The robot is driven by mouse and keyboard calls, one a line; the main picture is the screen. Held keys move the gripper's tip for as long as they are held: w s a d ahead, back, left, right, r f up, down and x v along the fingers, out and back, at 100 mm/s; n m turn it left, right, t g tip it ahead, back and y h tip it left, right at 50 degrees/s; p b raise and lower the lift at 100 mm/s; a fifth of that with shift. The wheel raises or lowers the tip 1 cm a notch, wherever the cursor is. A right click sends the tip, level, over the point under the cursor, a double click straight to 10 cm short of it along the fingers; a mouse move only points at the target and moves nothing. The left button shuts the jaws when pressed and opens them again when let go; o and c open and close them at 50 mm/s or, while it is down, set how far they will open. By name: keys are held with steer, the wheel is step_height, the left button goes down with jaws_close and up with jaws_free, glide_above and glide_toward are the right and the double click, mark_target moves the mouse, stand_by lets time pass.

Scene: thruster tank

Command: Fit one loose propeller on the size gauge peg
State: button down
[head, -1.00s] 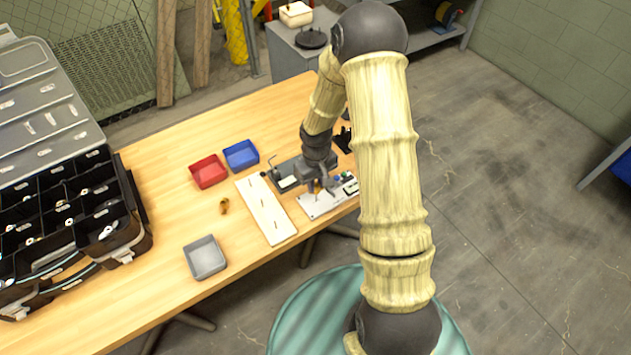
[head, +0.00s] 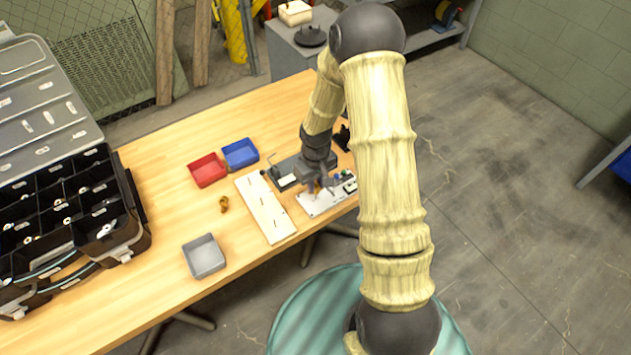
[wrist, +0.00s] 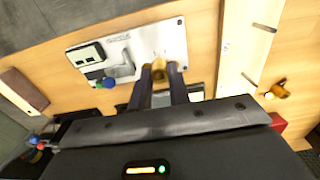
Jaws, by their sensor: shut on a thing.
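My gripper (wrist: 160,76) is shut on a small brass propeller (wrist: 158,64), which shows between the fingertips in the wrist view. The propeller is over the white gauge plate (wrist: 150,38), near its edge. The peg is hidden, so I cannot tell whether the propeller is around it or above it. In the head view my gripper (head: 317,186) is low over the white plate (head: 312,206) at the table's right side. Another brass propeller (head: 224,204) lies loose on the table, and it also shows at the right of the wrist view (wrist: 278,90).
A long white slotted board (head: 265,212) lies left of the gauge plate. A red bin (head: 207,171), a blue bin (head: 240,154) and a grey tray (head: 204,257) stand further left. A large black compartment case (head: 125,235) fills the left end. Bare table lies between.

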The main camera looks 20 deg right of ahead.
steer(key=shift+f+b, duration=1.35)
steer(key=shift+f, duration=0.8)
stand_by(0.8)
steer(key=c, duration=1.2)
jaws_free()
steer(key=shift+c, duration=0.2)
steer(key=shift+r, duration=0.15)
step_height(320, 180, up, 17)
steer(key=shift+r, duration=0.1)
step_height(320, 180, up, 4)
steer(key=p, duration=0.4)
glide_above(316, 190)
steer(key=w, duration=0.1)
steer(key=shift+d, duration=0.15)
